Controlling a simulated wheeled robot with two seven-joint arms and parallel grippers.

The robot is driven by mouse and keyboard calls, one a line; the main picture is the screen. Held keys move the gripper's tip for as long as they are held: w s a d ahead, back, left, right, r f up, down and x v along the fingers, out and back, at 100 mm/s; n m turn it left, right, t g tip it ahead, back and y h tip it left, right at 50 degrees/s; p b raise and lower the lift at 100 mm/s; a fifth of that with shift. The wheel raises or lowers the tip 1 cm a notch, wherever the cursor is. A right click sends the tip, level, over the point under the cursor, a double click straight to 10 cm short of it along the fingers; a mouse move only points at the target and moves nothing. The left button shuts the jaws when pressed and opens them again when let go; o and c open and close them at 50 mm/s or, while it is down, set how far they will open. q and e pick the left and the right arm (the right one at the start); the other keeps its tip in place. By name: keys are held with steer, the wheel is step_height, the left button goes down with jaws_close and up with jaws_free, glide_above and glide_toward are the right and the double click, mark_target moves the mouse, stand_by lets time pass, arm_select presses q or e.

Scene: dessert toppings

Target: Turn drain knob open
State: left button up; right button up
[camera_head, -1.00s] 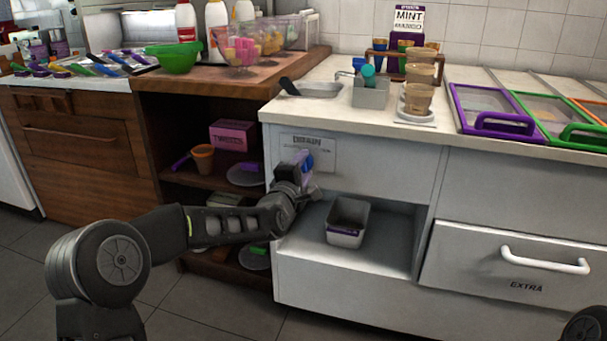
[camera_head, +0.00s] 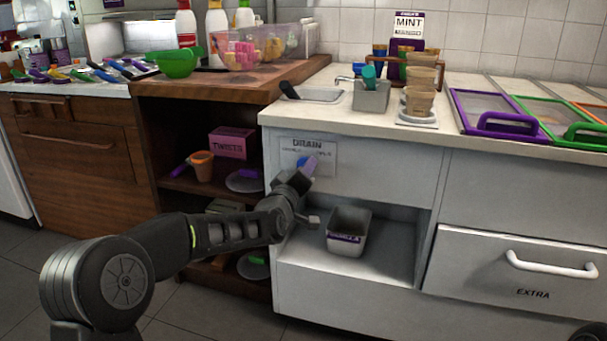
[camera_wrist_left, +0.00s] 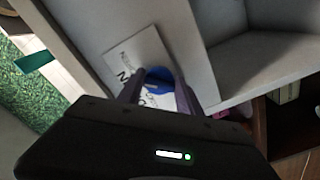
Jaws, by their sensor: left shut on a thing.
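The drain knob is a blue knob (camera_head: 302,161) on a white label plate (camera_head: 322,156) reading "DRAIN", on the front of the white counter below the sink. My left gripper (camera_head: 308,168) is at the knob, its wrist tilted and coming from below. In the left wrist view the two fingers stand on either side of the blue knob (camera_wrist_left: 160,76), shut on it, with the label plate (camera_wrist_left: 128,66) behind. The fingers hide part of the knob and lettering, so its exact angle is hard to tell. My right gripper is not in view.
A grey bin (camera_head: 347,230) stands in the open shelf below the knob. Above are the sink (camera_head: 322,95) and a grey utensil holder (camera_head: 371,97). A drawer marked "EXTRA" (camera_head: 480,278) is at the right. Wooden shelves with a pink box (camera_head: 230,143) are at the left.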

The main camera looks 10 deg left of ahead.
arm_select(q)
steer(key=shift+f+m, duration=0.1)
steer(key=shift+m, duration=0.5)
steer(key=o, duration=1.4)
steer(key=s, duration=0.2)
steer(key=s+p, duration=0.1)
steer(key=s, duration=0.4)
steer(key=shift+s+a, duration=0.25)
steer(key=shift+s, duration=0.15)
